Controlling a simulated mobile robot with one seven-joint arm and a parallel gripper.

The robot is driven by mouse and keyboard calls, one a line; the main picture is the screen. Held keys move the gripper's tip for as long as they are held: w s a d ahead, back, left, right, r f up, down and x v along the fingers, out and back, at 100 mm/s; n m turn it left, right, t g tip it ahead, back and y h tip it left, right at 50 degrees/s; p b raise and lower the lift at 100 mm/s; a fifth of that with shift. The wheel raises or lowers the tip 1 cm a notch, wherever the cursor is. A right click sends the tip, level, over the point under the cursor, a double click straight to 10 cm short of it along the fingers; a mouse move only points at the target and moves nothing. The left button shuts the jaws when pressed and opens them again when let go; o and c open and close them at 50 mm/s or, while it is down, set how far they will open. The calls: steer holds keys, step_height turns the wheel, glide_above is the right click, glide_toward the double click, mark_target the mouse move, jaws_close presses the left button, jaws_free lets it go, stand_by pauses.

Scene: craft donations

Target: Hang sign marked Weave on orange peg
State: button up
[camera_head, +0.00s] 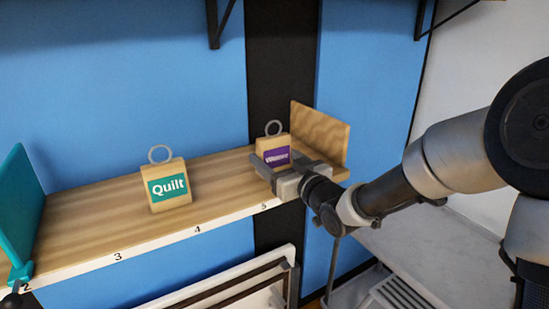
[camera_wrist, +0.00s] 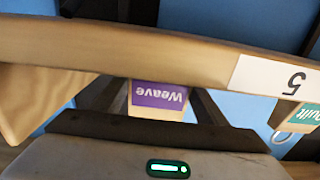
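The Weave sign (camera_head: 276,154) is a small wooden block with a purple label and a grey ring on top. It stands upright on the wooden shelf above number 5. In the wrist view the Weave sign (camera_wrist: 160,95) appears upside down between the two dark fingers. My gripper (camera_head: 282,164) is at the shelf's front edge, its fingers on either side of the sign's lower part. The fingers look open, with small gaps beside the block; contact is hard to make out. No orange peg is in view.
The Quilt sign (camera_head: 168,186), with a teal label and ring, stands to the left on the shelf (camera_head: 90,220). A teal end panel (camera_head: 18,210) and a wooden end panel (camera_head: 322,132) bound the shelf. A white-edged rack (camera_head: 230,285) is below. Black brackets hang above.

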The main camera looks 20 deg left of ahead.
mark_target(277, 147)
steer(key=shift+c, duration=0.8)
steer(key=shift+r+p, duration=0.65)
steer(key=shift+r, duration=0.9)
steer(key=p+v, duration=0.1)
steer(key=v, duration=1.5)
steer(key=shift+p, duration=0.3)
